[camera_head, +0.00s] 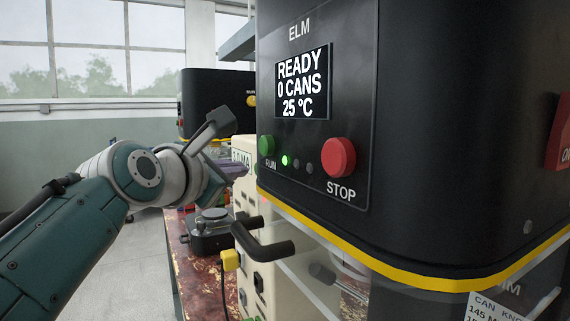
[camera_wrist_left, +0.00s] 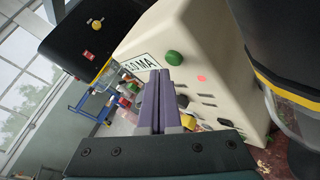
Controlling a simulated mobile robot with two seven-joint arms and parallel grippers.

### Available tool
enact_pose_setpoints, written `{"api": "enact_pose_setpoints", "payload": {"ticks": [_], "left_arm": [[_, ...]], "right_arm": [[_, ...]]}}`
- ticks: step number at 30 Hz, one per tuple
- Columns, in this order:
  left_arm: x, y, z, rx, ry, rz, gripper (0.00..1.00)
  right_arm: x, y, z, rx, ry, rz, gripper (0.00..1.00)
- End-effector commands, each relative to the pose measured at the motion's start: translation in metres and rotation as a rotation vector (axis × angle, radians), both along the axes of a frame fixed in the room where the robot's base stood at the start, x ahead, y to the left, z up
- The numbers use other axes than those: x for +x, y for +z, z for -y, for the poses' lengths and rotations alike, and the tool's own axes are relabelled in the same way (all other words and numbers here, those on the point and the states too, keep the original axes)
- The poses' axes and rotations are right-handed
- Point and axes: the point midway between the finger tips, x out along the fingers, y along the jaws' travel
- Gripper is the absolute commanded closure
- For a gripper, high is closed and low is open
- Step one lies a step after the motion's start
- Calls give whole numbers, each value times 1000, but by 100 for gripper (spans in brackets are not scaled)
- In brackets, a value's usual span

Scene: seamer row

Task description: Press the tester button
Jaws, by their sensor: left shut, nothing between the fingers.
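The tester is a beige box with a "MA" display; in the left wrist view the box (camera_wrist_left: 200,35) is tilted. It carries a round green button (camera_wrist_left: 174,57) and a small lit red spot (camera_wrist_left: 201,78). In the head view the tester (camera_head: 243,189) is partly hidden behind the black ELM machine, and its green button cannot be made out there. My left gripper (camera_head: 238,169) is shut and empty in front of the tester. In the left wrist view its fingertips (camera_wrist_left: 158,76) appear just beside the green button; contact cannot be told. My right gripper is not in view.
The black ELM machine (camera_head: 420,130) stands close on the right, with a green RUN button (camera_head: 266,145) and red STOP button (camera_head: 338,157). A black bent handle (camera_head: 265,245) sticks out below it. A worn red bench (camera_head: 190,275) bears a dark device (camera_head: 210,232).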

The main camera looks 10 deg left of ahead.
Motion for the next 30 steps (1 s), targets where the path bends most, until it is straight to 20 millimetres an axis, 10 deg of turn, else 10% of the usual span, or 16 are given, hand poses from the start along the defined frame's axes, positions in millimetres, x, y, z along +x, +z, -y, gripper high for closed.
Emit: {"api": "enact_pose_setpoints", "payload": {"ticks": [30], "left_arm": [[-29, 0, -42, 0, 1, 1, 100]], "right_arm": [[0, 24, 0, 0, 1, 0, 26]]}}
